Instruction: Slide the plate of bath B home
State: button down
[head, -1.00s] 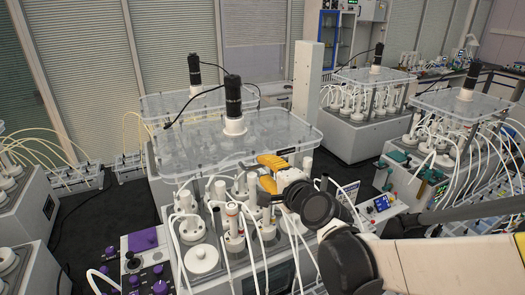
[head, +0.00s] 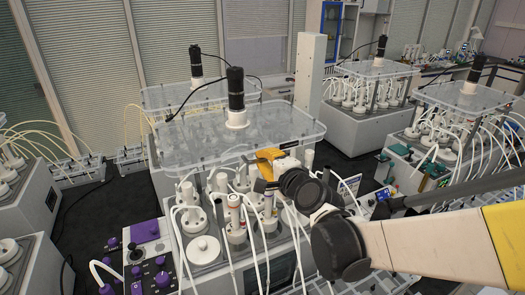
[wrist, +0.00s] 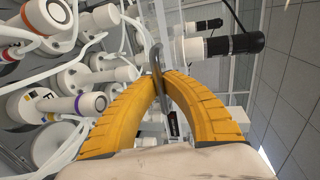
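The plate (head: 205,128) is a clear, flat sheet over the nearest bath (head: 268,268), with a black-topped motor on its middle. No letter B is readable on this bath. My gripper (head: 258,158) is at the plate's front edge, right of its middle. In the wrist view its two yellow fingers (wrist: 158,75) curve together at the tips. A narrow grey handle-like piece (wrist: 156,60) stands between the tips, and they appear closed on it. The clear sheet is hard to make out in the wrist view, and the contact is small.
White-capped vessels (head: 203,249) and looping hoses crowd the bath below the plate. The motor (head: 236,95) stands up from it. A purple-knobbed control box (head: 150,255) is at the left. Other plated baths (head: 372,68) stand behind and right.

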jog(key=f+p+v, duration=0.1)
jog(key=f+v, duration=0.1)
jog(key=v, duration=1)
jog(key=shift+s+d+f, duration=0.25)
jog(key=shift+s+f, duration=0.15)
jog(key=shift+s, duration=0.2)
jog(key=c, duration=1.8)
grip_release()
jog(key=o, duration=0.3)
jog(key=shift+s+d+r, duration=0.1)
jog(key=shift+s, duration=0.05)
jog(key=v, duration=1.1)
jog(key=shift+s+d, duration=0.2)
jog(key=shift+s, duration=0.15)
